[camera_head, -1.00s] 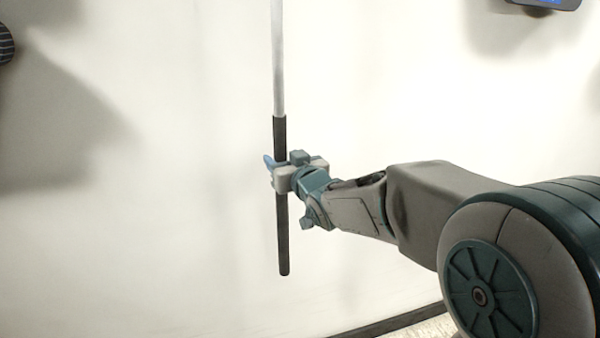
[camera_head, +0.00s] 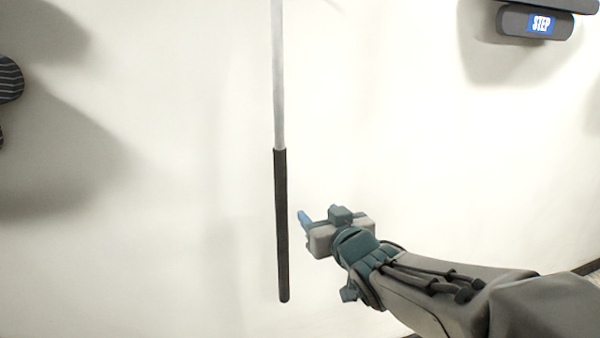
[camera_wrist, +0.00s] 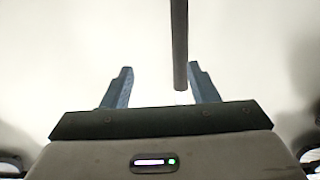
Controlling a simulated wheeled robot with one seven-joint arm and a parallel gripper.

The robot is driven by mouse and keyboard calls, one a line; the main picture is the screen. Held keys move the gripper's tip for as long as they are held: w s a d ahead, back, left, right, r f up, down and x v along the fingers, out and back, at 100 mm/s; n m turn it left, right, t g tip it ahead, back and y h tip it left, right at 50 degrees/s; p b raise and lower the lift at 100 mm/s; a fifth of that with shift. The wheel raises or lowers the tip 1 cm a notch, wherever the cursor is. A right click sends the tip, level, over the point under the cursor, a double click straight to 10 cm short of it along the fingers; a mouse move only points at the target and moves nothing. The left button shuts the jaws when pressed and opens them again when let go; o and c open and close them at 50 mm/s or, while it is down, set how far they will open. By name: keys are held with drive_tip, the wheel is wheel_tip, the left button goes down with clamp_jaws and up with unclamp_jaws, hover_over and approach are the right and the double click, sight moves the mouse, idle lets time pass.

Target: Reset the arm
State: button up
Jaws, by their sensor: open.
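My gripper (camera_head: 304,224) is in the head view, just right of a hanging rod's dark grip (camera_head: 281,225), with a small gap between them in the picture. In the wrist view my gripper (camera_wrist: 159,88) shows two blue fingers spread apart, with nothing held between them. The lower end of the dark grip (camera_wrist: 180,45) shows there near the right finger; I cannot tell its distance from the fingertips. The rod's upper part (camera_head: 278,75) is light grey and upright.
A pale wall (camera_head: 180,120) fills the background. A dark step-shaped piece with a blue "STEP" label (camera_head: 541,24) is at the upper right. A dark striped object (camera_head: 9,80) is at the left edge.

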drive_tip(key=s+d+r+m+g+h+p, duration=0.25)
drive_tip(key=s+d+g+h+p, duration=0.35)
drive_tip(key=s+d+p, duration=0.3)
drive_tip(key=s+r+m+g+p, duration=0.1)
drive_tip(key=s+g+p, duration=0.5)
drive_tip(key=s, duration=0.5)
drive_tip(key=shift+s+d+r+g+y+p, duration=0.15)
drive_tip(key=shift+s+d+g+y+p, duration=0.2)
drive_tip(key=shift+p, duration=0.65)
drive_tip(key=shift+m, duration=0.25)
drive_tip(key=c, duration=0.4)
